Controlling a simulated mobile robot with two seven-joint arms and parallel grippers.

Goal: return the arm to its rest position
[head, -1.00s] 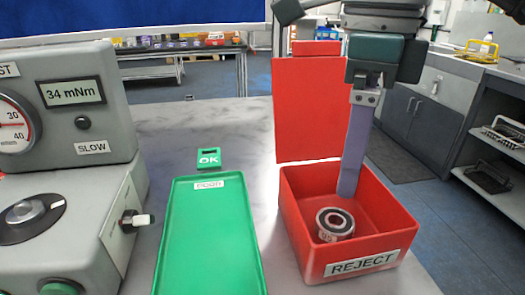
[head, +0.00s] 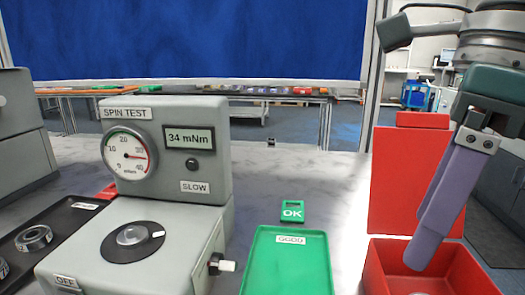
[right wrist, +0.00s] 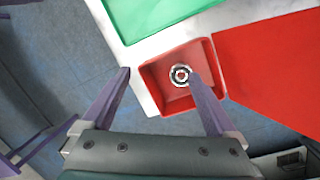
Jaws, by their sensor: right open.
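My right gripper (head: 428,252) is open and empty, its two purple fingers pointing down over the red REJECT bin (head: 455,252). In the right wrist view the fingertips (right wrist: 158,76) are apart, one in front of the bin's interior and one left of its rim. A ring-shaped bearing (right wrist: 181,75) lies in the bin (right wrist: 150,73), beside one fingertip and not between clamped fingers. In the head view only a sliver of the bearing shows at the bottom edge.
The raised red panel (head: 410,180) stands behind the bin. Left of it are the empty green GOOD tray (head: 287,265) and an OK sign (head: 292,212). The grey spin tester (head: 190,155) reads 34 mNm. A black tray (head: 75,222) with bearings is at far left.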

